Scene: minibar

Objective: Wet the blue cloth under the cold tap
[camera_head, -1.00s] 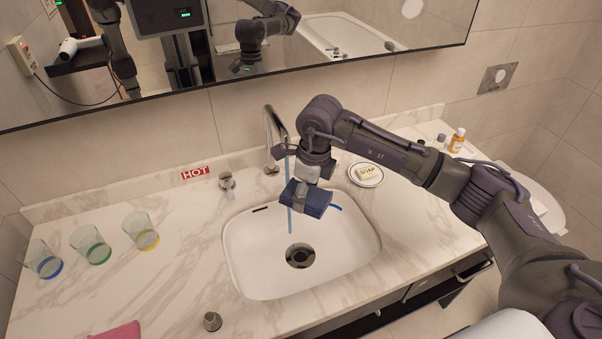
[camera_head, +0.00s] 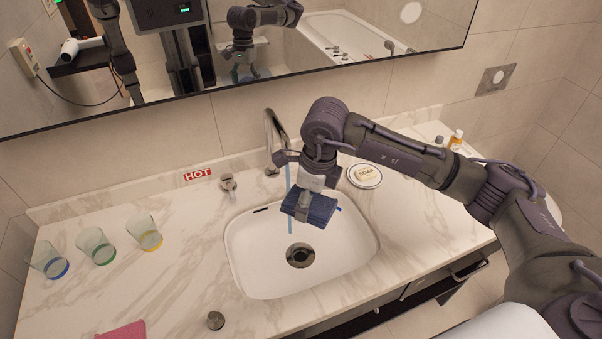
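My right gripper (camera_head: 303,206) is shut on the folded dark blue cloth (camera_head: 320,210) and holds it above the sink basin (camera_head: 258,262). The tap spout (camera_head: 270,135) stands at the back of the sink. A thin blue stream of water (camera_head: 288,175) falls from it and meets the left part of the cloth in this view. I cannot tell how wet the cloth is. A handle (camera_head: 228,184) stands beside a red HOT label (camera_head: 197,174). The cold tap's handle is not clearly visible; my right arm covers that area. My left gripper is out of direct view.
Several glasses stand on the left counter, including a yellow-based one (camera_head: 146,236). A soap dish (camera_head: 364,176) lies behind my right arm. A pink cloth (camera_head: 122,331) lies at the front left, near a small metal knob (camera_head: 215,320). The mirror spans the back wall.

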